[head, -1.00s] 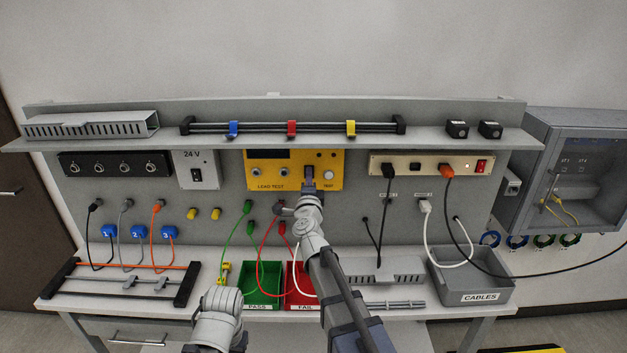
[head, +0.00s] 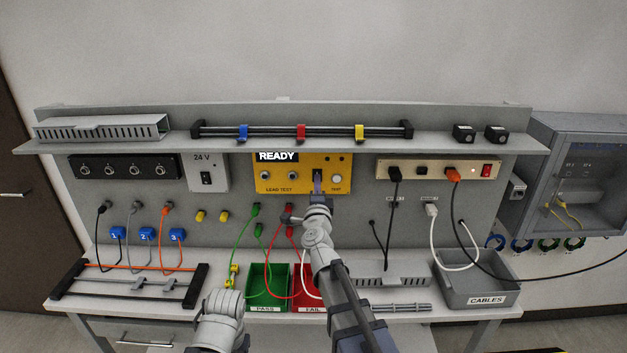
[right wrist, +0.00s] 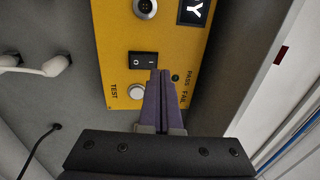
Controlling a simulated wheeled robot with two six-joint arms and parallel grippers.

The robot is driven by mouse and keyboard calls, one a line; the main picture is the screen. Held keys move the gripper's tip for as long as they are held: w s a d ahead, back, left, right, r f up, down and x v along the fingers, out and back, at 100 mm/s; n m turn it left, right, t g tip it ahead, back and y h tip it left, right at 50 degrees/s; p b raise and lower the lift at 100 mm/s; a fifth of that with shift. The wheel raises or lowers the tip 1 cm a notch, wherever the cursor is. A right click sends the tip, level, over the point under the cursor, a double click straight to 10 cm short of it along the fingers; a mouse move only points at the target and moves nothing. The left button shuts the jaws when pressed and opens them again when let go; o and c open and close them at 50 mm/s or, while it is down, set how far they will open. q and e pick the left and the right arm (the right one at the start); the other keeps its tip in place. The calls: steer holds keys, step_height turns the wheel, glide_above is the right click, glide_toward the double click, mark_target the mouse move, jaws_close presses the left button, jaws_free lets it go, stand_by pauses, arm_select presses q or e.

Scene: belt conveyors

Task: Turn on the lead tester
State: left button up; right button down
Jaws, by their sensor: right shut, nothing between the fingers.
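The yellow lead tester (head: 265,187) is mounted on the grey back panel, and its small display (head: 278,156) is lit and reads READY. In the right wrist view its black rocker switch (right wrist: 142,60) sits above the white round TEST button (right wrist: 136,92). My right gripper (head: 318,175) is shut and empty. Its purple fingertips (right wrist: 161,72) are in front of the tester, close beside the rocker switch; I cannot tell whether they touch it. In the head view they hide part of the switch. My left arm shows low in the head view, its fingers not clearly visible.
Green PASS (head: 283,285) and red FAIL (head: 308,300) bins stand below on the bench, with red and green leads hanging near my right arm. A 24 V unit (head: 206,172) is left of the tester, a power strip (head: 438,171) right. A shelf (head: 280,142) runs above.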

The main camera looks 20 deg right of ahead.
steer(key=r+p+v, duration=0.1)
steer(key=r+v, duration=0.1)
steer(key=v, duration=0.8)
steer(key=shift+s+r, duration=0.2)
steer(key=s+a+f+n+g+y, duration=0.2)
steer(key=a+f+n+g+y, duration=0.5)
steer(key=a+f+n+y, duration=0.7)
steer(key=s+d+f+n+g+h, duration=0.4)
steer(key=s+d+f+g, duration=0.15)
steer(key=s, duration=0.25)
steer(key=s+d+f+n+g+h, duration=0.3)
steer(key=s+d+f+g+h, duration=0.25)
steer(key=s, duration=0.25)
steer(key=s+a+f+n+b, duration=0.2)
steer(key=s+a+n, duration=0.2)
steer(key=a, duration=0.8)
steer(key=shift+s+f+g+b, duration=0.2)
steer(key=shift+s+g+b, duration=0.2)
steer(key=shift+s, duration=0.45)
